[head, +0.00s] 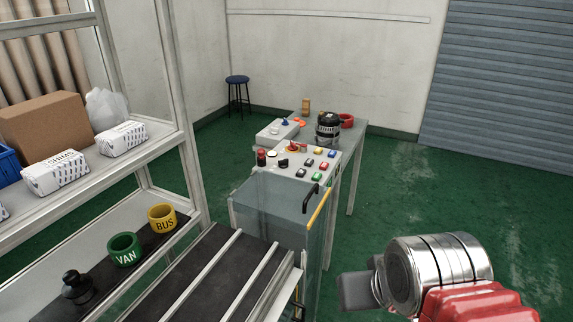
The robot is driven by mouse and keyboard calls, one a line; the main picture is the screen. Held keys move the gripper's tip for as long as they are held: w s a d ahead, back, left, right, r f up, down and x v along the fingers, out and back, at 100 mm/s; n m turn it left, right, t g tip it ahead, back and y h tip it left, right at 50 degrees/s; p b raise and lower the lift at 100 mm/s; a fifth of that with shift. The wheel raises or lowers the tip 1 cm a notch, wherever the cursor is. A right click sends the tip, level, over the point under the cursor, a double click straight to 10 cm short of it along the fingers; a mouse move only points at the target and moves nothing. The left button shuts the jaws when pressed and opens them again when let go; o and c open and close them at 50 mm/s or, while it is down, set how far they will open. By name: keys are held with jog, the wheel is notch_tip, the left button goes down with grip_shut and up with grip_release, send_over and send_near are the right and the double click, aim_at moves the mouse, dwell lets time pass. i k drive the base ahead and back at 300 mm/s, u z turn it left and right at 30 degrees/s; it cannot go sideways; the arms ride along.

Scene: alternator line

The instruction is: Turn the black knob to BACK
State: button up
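The control panel (265,180) stands beyond the end of the conveyor, with several coloured buttons on its sloped top. A small black knob (283,163) sits on the left part of the panel. Its pointer direction and any BACK label are too small to read. My gripper (356,291) shows as a dark grey piece at the lower right, in front of my silver and red arm. It is well apart from the panel, over the floor to its right. Its fingers cannot be told apart, so its opening is unclear.
A clear guard box (250,211) with a black handle and yellow edge stands before the panel. The conveyor (205,272) and shelf rack (188,150) fill the left. A grey table (352,138) with an alternator (328,128) is behind. Green floor is clear at right.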

aim_at(283, 164)
jog(key=k, duration=1.1)
jog(key=z, duration=0.5)
jog(key=i, duration=1.25)
jog(key=u, duration=0.4)
jog(key=i, duration=0.9)
jog(key=u, duration=0.6)
